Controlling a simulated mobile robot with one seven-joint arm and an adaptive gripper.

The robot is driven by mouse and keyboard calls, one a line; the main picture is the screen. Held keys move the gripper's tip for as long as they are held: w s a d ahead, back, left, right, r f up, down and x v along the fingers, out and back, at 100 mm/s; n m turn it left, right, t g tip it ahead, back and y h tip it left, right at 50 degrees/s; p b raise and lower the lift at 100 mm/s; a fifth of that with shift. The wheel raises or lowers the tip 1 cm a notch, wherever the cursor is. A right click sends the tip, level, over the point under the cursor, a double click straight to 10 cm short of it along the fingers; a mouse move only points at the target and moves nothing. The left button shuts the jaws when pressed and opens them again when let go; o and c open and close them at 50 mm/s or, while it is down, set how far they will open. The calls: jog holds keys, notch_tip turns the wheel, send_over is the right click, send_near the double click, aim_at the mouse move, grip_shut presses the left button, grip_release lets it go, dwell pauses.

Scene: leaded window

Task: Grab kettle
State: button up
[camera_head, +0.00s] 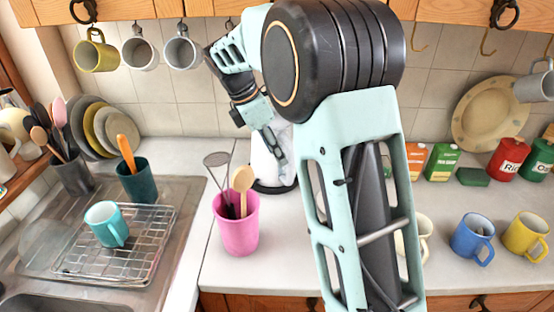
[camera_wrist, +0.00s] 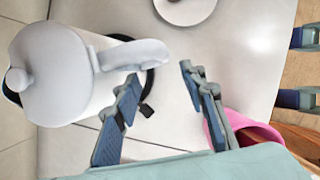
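The white kettle (camera_head: 265,165) stands on its dark base on the counter, partly hidden behind my arm in the head view. In the wrist view, the kettle (camera_wrist: 65,80) is at the left, with its lid knob and pale grey handle (camera_wrist: 135,54) visible. My gripper (camera_wrist: 160,76) is open, its two blue-padded fingers apart and nothing held between them. The handle's end lies just ahead of the fingertips; I cannot tell if they touch. In the head view my gripper (camera_head: 276,143) points down beside the kettle.
A pink utensil cup (camera_head: 238,228) stands close, and it also shows beside the right finger in the wrist view (camera_wrist: 258,135). Mugs (camera_head: 472,238) stand at the right. A sink rack (camera_head: 110,262) is at the left. Mugs hang above (camera_head: 182,54).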

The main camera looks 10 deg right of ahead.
aim_at(290, 170)
jog(key=shift+s+d+x, duration=0.1)
jog(key=shift+d+x, duration=0.1)
jog(key=shift+x, duration=1.25)
jog(key=shift+s+d+x, duration=0.1)
jog(key=shift+d+x, duration=0.05)
jog(key=shift+x, duration=1.3)
jog(key=shift+s+d+x, duration=0.1)
jog(key=shift+d+x, duration=0.1)
jog(key=shift+x, duration=1.2)
jog(key=shift+r, duration=0.2)
grip_shut()
jog(key=shift+w, duration=0.1)
